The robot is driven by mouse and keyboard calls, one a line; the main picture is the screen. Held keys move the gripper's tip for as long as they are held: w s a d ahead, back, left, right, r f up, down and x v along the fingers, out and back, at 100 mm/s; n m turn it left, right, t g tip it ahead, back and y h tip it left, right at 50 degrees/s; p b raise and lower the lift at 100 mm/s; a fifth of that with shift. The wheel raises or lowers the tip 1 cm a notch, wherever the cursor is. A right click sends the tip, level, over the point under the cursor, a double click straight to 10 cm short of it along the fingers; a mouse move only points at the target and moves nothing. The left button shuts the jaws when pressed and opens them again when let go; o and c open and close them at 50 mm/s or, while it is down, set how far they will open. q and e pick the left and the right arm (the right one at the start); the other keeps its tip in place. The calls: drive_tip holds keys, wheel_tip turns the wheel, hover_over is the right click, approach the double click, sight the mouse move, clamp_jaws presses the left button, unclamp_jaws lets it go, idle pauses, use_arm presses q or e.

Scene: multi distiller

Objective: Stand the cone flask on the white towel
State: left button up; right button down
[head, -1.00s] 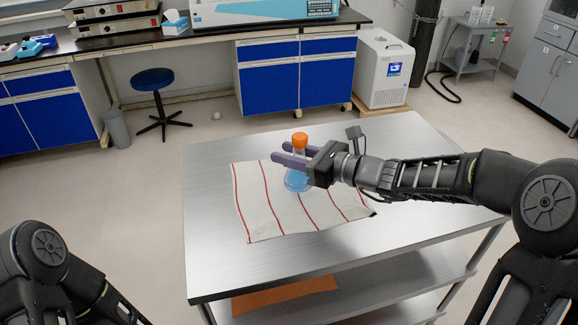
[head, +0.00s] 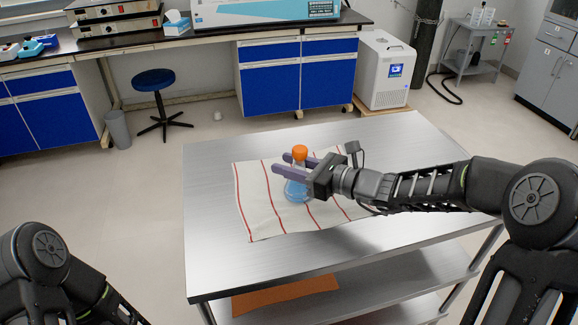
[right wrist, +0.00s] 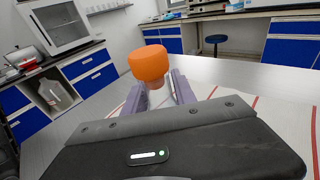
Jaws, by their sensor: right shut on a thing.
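The cone flask (head: 295,191) has an orange cap (head: 300,151) and blue liquid inside. It is upright over the white towel (head: 252,205), which has red stripes and lies on the metal table. My right gripper (head: 286,165) is shut on the flask's neck, below the cap. The flask's base shows low over the towel; I cannot tell whether it touches the cloth. In the right wrist view the orange cap (right wrist: 149,64) rises between the purple fingers, and the flask's body is hidden behind the gripper. My left gripper is out of view; only part of that arm shows.
The metal table (head: 225,270) is clear around the towel. An orange cloth (head: 285,295) lies on the shelf below. A blue stool (head: 153,80), lab benches and a white chiller (head: 386,70) stand beyond the table.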

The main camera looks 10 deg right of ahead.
drive_tip(key=c, duration=1.3)
unclamp_jaws()
drive_tip(key=shift+d+f, duration=0.15)
drive_tip(key=shift+f, duration=0.55)
drive_tip(key=o, duration=0.3)
drive_tip(key=shift+r, duration=0.1)
drive_tip(key=shift+r, duration=0.15)
drive_tip(key=shift+r+p, duration=0.6)
drive_tip(key=shift+p, duration=0.05)
drive_tip(key=shift+s+d, duration=0.2)
drive_tip(key=shift+d, duration=0.1)
drive_tip(key=v, duration=1.1)
drive_tip(key=shift+s, duration=0.15)
drive_tip(key=shift+r, duration=0.15)
